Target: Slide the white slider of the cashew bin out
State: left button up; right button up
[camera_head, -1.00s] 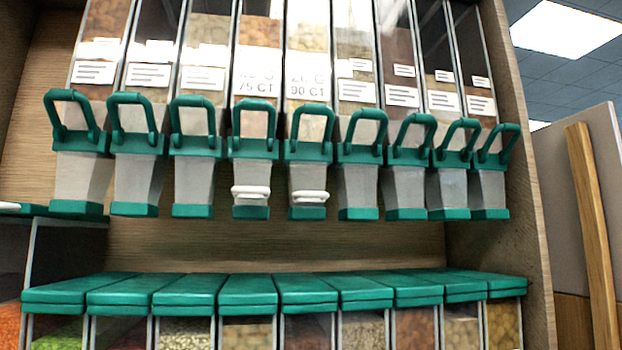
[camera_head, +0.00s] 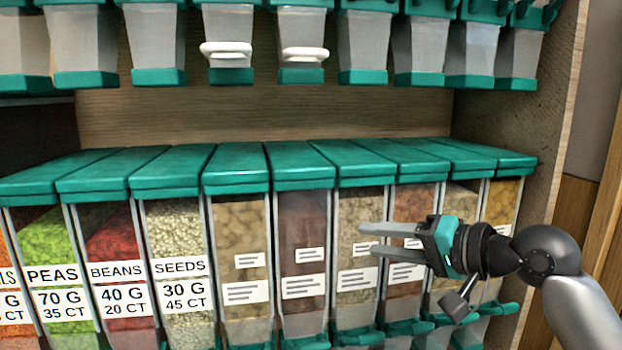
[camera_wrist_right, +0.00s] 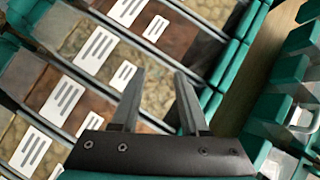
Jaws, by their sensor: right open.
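Two white sliders show under the upper row of bins in the head view: a left one (camera_head: 226,50) and a right one (camera_head: 304,54). Each sits just above a green bottom cap. The upper labels are out of view, so I cannot tell which slider is the cashew bin's. My right gripper (camera_head: 368,239) is open and empty, in front of the lower bins, below and right of both sliders. Its two fingers also show apart in the right wrist view (camera_wrist_right: 160,74). A white slider (camera_wrist_right: 300,118) shows at that view's right edge. My left gripper is not in view.
Lower bins with green lids (camera_head: 235,165) hold peas, beans, seeds and other goods. A bare wooden back panel (camera_head: 270,112) shows between the rows. A wooden side wall (camera_head: 545,115) bounds the shelf on the right. Green handles (camera_head: 405,328) stick out at the bottom.

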notch_tip(320, 180, up, 12)
jog(key=s+y, duration=0.2)
jog(key=m+y, duration=0.1)
jog(key=y, duration=0.2)
send_near(316, 51)
jog(key=p+x, duration=0.5)
jog(key=x, duration=0.5)
jog(key=shift+w+a+f, duration=0.1)
jog(key=shift+w+a, duration=0.1)
jog(key=shift+a, duration=0.15)
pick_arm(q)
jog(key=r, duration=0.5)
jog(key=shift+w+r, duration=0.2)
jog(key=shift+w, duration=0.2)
pick_arm(e)
grip_shut()
